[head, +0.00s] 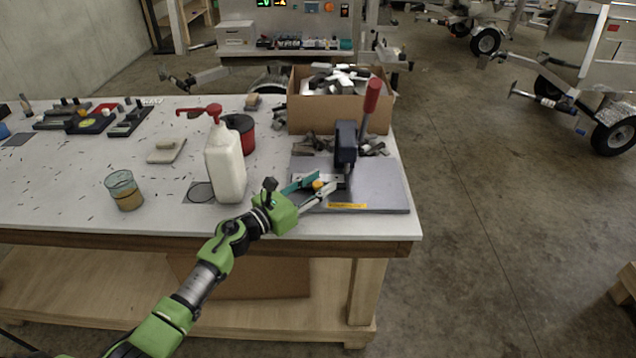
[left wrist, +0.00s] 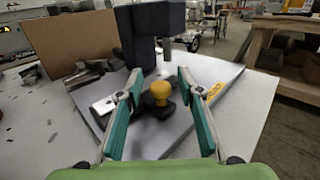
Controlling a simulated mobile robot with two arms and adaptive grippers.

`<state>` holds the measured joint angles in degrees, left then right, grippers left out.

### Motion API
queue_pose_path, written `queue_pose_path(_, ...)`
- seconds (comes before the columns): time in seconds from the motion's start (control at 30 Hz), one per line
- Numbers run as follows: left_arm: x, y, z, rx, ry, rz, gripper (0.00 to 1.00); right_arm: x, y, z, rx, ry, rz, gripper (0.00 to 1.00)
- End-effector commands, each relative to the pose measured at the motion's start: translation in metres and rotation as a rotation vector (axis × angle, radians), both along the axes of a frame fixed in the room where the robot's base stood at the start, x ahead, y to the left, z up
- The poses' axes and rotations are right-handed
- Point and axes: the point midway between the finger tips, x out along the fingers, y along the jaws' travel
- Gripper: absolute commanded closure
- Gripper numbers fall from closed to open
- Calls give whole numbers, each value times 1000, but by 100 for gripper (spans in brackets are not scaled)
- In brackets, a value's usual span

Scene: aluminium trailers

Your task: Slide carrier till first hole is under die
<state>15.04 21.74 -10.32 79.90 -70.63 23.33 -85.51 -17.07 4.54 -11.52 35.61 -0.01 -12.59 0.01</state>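The carrier (left wrist: 105,105) is a pale metal strip with a hole near its left end, beside a dark block with a yellow knob (left wrist: 160,92). The knob also shows in the head view (head: 318,184). The dark press (head: 345,148) with its red-handled lever (head: 371,96) stands on a grey plate. Its grey cylindrical die (left wrist: 167,48) hangs beyond the knob in the left wrist view. My left gripper (head: 316,188) is open, its teal-padded fingers either side of the knob with gaps. I cannot tell which hole lies under the die. My right gripper is out of view.
A white pump bottle (head: 225,165) with a red top stands left of the press, near a glass of amber liquid (head: 125,192). A cardboard box (head: 318,112) of metal parts and loose pieces sits behind. The grey plate's right side (head: 385,185) is clear.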

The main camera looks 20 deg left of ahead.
Motion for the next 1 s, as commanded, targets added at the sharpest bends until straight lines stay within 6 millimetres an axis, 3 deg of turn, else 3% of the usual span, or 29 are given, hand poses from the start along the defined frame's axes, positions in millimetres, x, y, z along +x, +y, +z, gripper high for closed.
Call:
queue_pose_path(0.17,0,0,0,0,0,0,66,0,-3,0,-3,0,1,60)
queue_pose_path(0.3,0,0,0,0,0,0,97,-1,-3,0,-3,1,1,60)
queue_pose_path(0.33,0,0,0,0,0,0,100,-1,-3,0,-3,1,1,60)
queue_pose_path(0.53,1,-3,0,0,0,-1,100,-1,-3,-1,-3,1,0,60)
queue_pose_path(0.7,6,-23,-1,1,0,-3,100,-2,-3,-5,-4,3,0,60)
queue_pose_path(0.97,6,-23,0,0,0,0,100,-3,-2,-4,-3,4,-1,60)
queue_pose_path(1.0,6,-23,0,0,0,0,72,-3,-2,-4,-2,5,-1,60)
